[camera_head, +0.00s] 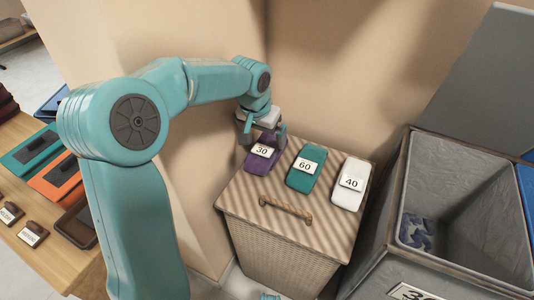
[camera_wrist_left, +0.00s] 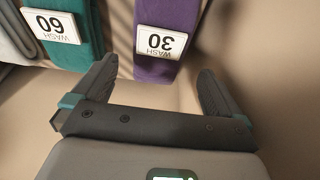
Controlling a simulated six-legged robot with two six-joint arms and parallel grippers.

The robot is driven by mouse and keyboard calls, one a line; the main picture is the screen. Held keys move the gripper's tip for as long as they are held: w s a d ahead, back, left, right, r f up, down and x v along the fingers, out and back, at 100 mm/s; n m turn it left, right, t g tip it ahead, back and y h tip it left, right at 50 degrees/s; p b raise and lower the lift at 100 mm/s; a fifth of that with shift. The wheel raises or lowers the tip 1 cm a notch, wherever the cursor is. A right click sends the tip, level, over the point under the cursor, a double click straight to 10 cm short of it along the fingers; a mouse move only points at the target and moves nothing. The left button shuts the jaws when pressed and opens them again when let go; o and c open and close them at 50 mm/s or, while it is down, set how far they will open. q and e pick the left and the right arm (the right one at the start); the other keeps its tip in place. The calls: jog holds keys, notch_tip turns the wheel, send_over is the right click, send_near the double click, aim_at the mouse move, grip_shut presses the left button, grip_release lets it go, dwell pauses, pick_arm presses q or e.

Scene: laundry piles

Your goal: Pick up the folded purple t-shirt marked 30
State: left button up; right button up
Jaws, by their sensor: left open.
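The folded purple t-shirt (camera_head: 257,165) lies on the lid of a wicker hamper, at the left of a row of three folded shirts. Its white tag reads 30. It also shows in the left wrist view (camera_wrist_left: 162,68), where the tag reads WASH 30 upside down. My left gripper (camera_head: 263,135) is at the far end of the purple shirt in the head view. In the left wrist view its two fingers (camera_wrist_left: 155,90) are spread apart, with the shirt's end ahead between them and nothing held. My right gripper is not in view.
A teal shirt tagged 60 (camera_head: 304,168) lies close beside the purple one, and a white shirt tagged 40 (camera_head: 350,184) is further right. The hamper lid (camera_head: 262,212) has a rope handle in front. A wall rises behind. An open lined bin (camera_head: 470,190) stands right.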

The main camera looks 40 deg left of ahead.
aim_at(267, 145)
pick_arm(q)
jog(key=b+x, duration=0.1)
jog(key=x, duration=0.1)
jog(key=b+x, duration=0.2)
jog(key=x, duration=0.1)
jog(key=shift+d+f, duration=0.2)
jog(key=shift+f, duration=0.2)
jog(key=c, duration=0.9)
jog(key=shift+r, duration=0.25)
